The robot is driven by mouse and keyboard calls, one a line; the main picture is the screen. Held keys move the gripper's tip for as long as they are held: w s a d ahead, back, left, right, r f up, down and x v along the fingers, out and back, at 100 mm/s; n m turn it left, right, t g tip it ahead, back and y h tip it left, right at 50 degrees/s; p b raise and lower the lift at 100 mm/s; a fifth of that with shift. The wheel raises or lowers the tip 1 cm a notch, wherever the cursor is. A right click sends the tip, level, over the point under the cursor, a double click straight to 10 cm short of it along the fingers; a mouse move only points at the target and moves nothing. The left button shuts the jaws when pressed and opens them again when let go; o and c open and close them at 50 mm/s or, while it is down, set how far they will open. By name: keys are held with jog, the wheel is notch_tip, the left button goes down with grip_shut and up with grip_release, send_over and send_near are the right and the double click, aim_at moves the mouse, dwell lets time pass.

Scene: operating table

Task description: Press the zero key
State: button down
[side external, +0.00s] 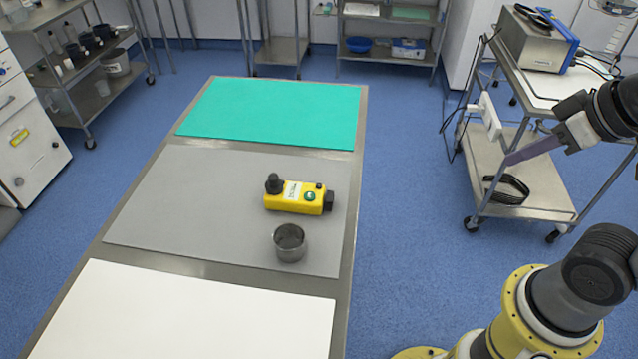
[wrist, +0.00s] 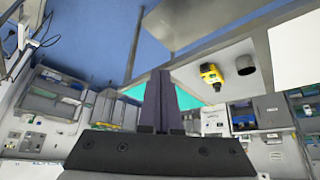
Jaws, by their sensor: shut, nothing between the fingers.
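A yellow device (side external: 293,203) lies on the grey mat (side external: 180,200) of the table. It has a black knob (side external: 274,183) on its left end, a white label (side external: 292,191), a round green button (side external: 310,196) and black parts at its right end. Its markings are too small to read, so I cannot tell which part is the zero key. The device also shows small in the wrist view (wrist: 211,76). My gripper (side external: 508,160) is shut and empty, in the air right of the table, well away from the device. Its fingers show in the wrist view (wrist: 161,74).
A metal cup (side external: 290,243) stands just in front of the device, near the table's right edge. A teal sheet (side external: 270,112) lies at the far end and a white sheet (side external: 190,315) at the near end. A trolley (side external: 535,185) stands behind my gripper.

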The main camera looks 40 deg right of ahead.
jog(key=w+d+r+n+t+h, duration=0.1)
jog(key=w+d+r+t+h, duration=0.15)
jog(key=w+r, duration=0.45)
jog(key=n+y, duration=0.7)
jog(key=n, duration=0.7)
send_over(319, 186)
notch_tip(319, 186, down, 13)
jog(key=shift+s+d+f+g, duration=0.2)
jog(key=shift+s+d+g, duration=0.05)
jog(key=shift+s+d, duration=0.2)
jog(key=shift+f, duration=0.25)
jog(key=shift+f, duration=4.15)
jog(key=shift+f, duration=0.15)
